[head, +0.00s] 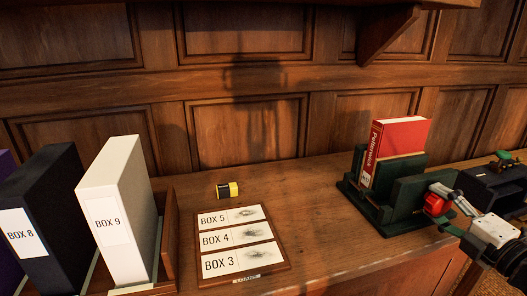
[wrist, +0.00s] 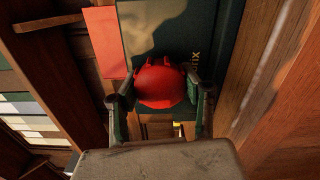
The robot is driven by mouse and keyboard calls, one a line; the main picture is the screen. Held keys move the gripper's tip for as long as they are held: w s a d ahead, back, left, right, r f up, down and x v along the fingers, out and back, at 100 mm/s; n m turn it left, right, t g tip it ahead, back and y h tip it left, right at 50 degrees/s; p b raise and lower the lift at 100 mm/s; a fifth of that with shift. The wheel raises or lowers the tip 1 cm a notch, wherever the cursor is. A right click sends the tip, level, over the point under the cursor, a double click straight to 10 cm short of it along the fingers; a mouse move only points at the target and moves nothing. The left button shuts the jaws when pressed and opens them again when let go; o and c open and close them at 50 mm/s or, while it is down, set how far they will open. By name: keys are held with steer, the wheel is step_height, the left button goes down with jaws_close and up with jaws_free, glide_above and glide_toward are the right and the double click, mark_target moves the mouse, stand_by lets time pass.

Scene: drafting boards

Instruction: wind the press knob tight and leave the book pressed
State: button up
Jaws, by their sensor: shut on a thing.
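The book press (head: 409,200) is dark green and stands at the right of the desk in the head view. The red press knob (head: 435,204) is on the press's front right side. My gripper (head: 438,197) is at the knob with a finger on either side, shut on it. In the wrist view the knob (wrist: 160,84) sits between both fingers, against the dark green plate (wrist: 205,35). The red book (wrist: 105,40) shows at upper left there. I cannot tell how tight the plates are.
A white BOX 9 (head: 122,215) and a black BOX 8 (head: 45,215) stand at the left. A label board (head: 240,285) and a yellow-black roll (head: 228,190) lie mid-desk. A dark device (head: 490,188) is right of the press. The desk between board and press is clear.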

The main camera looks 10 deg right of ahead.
steer(key=o, duration=1.3)
steer(key=shift+c, duration=0.2)
steer(key=n, duration=0.3)
steer(key=shift+n, duration=0.4)
steer(key=n, duration=0.4)
steer(key=c, duration=1.2)
steer(key=shift+m, duration=2.2)
steer(key=shift+c, duration=0.3)
